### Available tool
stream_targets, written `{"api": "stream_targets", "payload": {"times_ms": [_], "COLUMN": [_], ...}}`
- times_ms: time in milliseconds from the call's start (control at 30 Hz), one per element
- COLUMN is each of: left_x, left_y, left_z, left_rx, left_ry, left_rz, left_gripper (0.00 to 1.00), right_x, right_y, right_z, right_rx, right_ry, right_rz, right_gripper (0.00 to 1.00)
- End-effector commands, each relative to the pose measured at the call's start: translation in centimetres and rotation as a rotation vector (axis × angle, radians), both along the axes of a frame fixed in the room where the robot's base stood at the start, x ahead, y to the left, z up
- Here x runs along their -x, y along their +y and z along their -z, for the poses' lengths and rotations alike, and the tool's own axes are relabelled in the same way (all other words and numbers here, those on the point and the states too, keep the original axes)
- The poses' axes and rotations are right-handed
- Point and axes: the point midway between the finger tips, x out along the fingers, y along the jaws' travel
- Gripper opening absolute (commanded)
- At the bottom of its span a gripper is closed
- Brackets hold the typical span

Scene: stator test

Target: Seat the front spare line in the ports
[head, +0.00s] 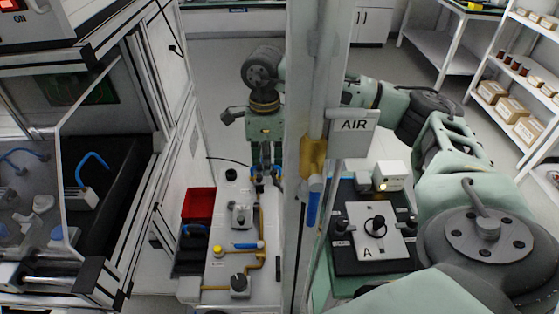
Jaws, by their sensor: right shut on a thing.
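My right arm comes in from the right, passes behind the post and bends down to my right gripper (265,172) at the far end of the white bench panel (216,290). The gripper points down and is shut on a small blue line (280,171). Only bits of blue show beside the fingers, so I cannot tell whether its ends touch any port. My left gripper is not in view.
The tall post (310,60) with the AIR sign (354,125) stands close in front. A red bin (198,203) sits left of the panel. A yellow pipe (260,245) and knob valve (239,283) occupy the near panel. A glazed enclosure with blue hoses (93,162) is at left.

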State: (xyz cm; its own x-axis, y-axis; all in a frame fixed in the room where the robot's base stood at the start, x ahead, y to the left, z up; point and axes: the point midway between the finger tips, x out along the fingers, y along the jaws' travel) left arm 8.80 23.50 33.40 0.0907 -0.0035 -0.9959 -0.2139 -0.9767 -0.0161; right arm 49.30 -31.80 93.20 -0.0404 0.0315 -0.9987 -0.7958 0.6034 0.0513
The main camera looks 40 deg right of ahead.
Motion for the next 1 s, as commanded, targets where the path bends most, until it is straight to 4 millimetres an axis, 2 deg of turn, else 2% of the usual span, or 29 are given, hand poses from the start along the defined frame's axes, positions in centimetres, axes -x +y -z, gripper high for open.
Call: {"api": "stream_targets", "payload": {"times_ms": [33, 200, 400, 667, 1000], "left_x": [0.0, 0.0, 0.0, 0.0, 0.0], "left_y": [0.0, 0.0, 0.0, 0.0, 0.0], "left_z": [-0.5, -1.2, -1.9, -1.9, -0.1], "left_rx": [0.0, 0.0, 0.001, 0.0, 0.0], "left_ry": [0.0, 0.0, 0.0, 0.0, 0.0], "left_rz": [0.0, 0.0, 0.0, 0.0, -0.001], "left_gripper": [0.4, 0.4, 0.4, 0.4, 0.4], "right_x": [-1.0, -3.6, -5.2, -5.6, -5.6], "right_y": [0.6, 2.0, 3.8, 4.8, 4.7], "right_z": [-0.1, 0.5, 1.7, 2.8, 5.5], "right_rx": [-0.015, -0.056, -0.094, -0.11, -0.11], "right_ry": [0.017, 0.071, 0.123, 0.147, 0.146], "right_rz": [0.002, 0.004, 0.003, 0.001, 0.001], "right_gripper": [0.0, 0.0, 0.0, 0.0, 0.0]}}
